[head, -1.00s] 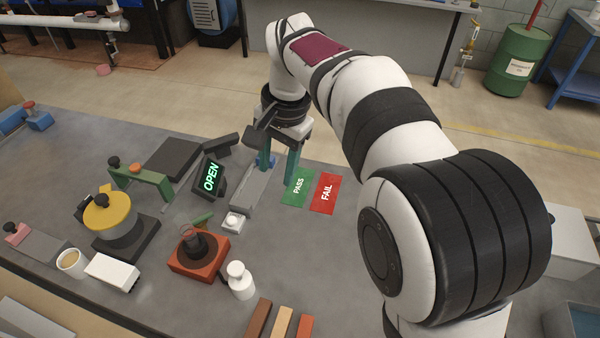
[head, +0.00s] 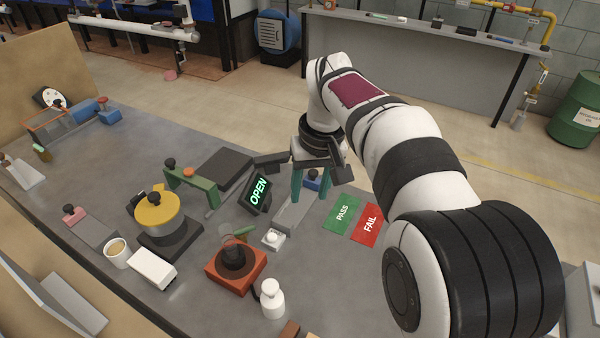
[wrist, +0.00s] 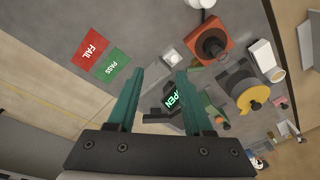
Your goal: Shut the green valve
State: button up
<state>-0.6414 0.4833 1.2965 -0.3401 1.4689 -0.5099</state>
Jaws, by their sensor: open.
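A green lever (head: 240,231) lies at the back of an orange-red box (head: 226,278) in the head view. A green arch-shaped bracket (head: 207,190) with a dark knob stands farther left. I cannot tell for sure which of these is the green valve. A dark display (head: 257,192) reads OPEN in green; it also shows in the wrist view (wrist: 173,98), seen between my fingers. My gripper (head: 309,188) is open and empty, pointing down to the right of the display, above or beside a grey block (head: 291,213). Both teal fingers frame the wrist view (wrist: 160,76).
A yellow-topped pot (head: 158,212) stands at left, near a cup (head: 117,252) and a white box (head: 152,268). A white bottle (head: 272,300) stands in front of the orange-red box. PASS (head: 341,213) and FAIL (head: 369,224) cards lie flat right of my gripper.

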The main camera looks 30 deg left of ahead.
jog(key=a+f+n, duration=0.4)
jog(key=a+n, duration=0.6)
jog(key=n, duration=1)
send_near(246, 228)
jog(key=shift+t, duration=0.4)
jog(key=f, duration=0.5)
jog(key=a+f, duration=0.1)
jog(key=f, duration=0.2)
jog(key=shift+w+f, duration=0.1)
grip_shut()
